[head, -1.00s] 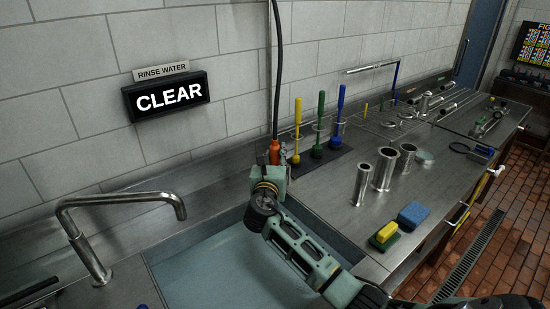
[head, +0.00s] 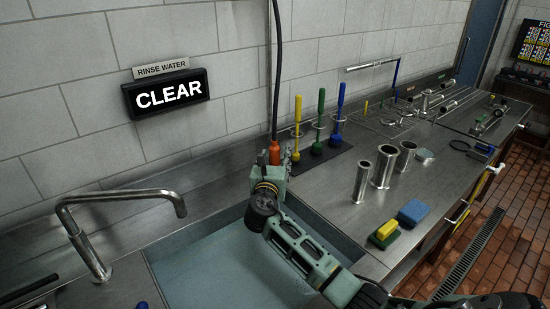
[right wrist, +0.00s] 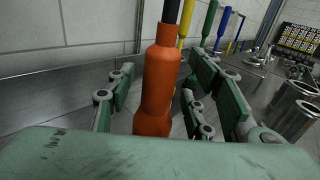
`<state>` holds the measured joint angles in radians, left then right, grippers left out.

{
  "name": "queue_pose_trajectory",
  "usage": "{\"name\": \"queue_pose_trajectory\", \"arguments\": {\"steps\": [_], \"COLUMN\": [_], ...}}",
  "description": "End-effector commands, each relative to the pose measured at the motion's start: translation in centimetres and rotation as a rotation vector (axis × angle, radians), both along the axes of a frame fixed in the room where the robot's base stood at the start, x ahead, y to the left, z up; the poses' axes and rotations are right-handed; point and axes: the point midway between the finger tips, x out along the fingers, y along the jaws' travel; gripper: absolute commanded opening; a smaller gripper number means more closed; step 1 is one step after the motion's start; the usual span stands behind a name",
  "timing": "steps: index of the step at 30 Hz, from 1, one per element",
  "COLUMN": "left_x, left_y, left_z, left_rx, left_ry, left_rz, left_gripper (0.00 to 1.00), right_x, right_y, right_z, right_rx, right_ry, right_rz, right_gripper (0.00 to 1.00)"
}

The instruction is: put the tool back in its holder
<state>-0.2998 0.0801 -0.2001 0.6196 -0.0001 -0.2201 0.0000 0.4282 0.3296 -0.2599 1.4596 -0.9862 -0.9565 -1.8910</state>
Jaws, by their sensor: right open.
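An orange spray nozzle (head: 275,153) hangs on a dark hose (head: 277,70) by the back wall, at the sink's edge. My right gripper (head: 276,165) is at it. In the right wrist view, the orange nozzle (right wrist: 158,85) stands upright between the two open fingers of my right gripper (right wrist: 165,92), with gaps visible on both sides. My left gripper is out of view.
The sink (head: 215,270) lies below my right arm, with a bent steel faucet (head: 110,200) at left. Steel cylinders (head: 385,165) and sponges (head: 412,212) stand on the right counter. A sign on the wall (head: 168,94) reads CLEAR.

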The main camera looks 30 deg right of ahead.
Motion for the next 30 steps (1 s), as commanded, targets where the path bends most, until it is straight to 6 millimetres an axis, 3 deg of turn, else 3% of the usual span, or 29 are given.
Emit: {"name": "queue_pose_trajectory", "arguments": {"steps": [7,21,30], "left_x": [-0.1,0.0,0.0], "left_y": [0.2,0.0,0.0], "left_z": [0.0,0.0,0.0], "left_rx": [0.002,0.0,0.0], "left_ry": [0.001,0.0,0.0], "left_rz": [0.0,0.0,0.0], "left_gripper": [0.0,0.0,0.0], "right_x": [-0.7,-7.5,-9.0], "right_y": [0.7,6.7,8.0], "right_z": [-0.1,-0.1,0.0], "right_rx": [0.001,0.001,0.001], "right_ry": [0.002,0.002,0.001], "right_rz": [0.002,0.002,0.0], "right_gripper": [0.47,0.47,0.47]}}
